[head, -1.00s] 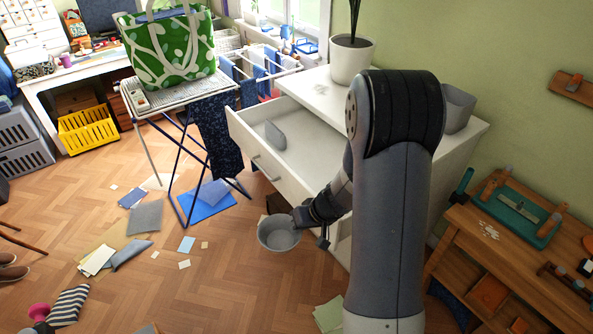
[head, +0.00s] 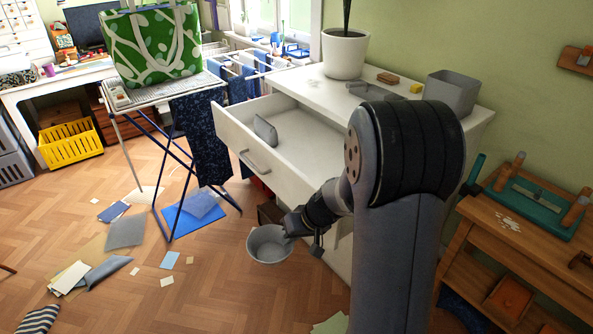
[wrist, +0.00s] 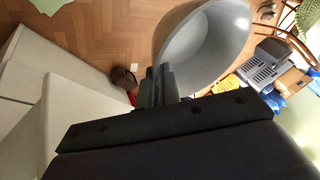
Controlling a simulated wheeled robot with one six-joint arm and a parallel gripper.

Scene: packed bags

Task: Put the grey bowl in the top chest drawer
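The grey bowl (head: 270,244) hangs at my gripper, in front of the white chest and below its open top drawer. My gripper (head: 290,226) is at the bowl's right rim in the head view. In the wrist view the fingers (wrist: 157,86) are closed together on the rim of the bowl (wrist: 205,45). The bowl is upright in the head view and looks empty. The top chest drawer (head: 232,143) is pulled out, and a small grey item (head: 265,131) lies inside it. My arm hides part of the drawer and chest.
A plant pot (head: 345,53) and a grey bin (head: 452,92) stand on the chest. Papers and cloths lie on the floor. A wooden workbench (head: 530,262) is at the right.

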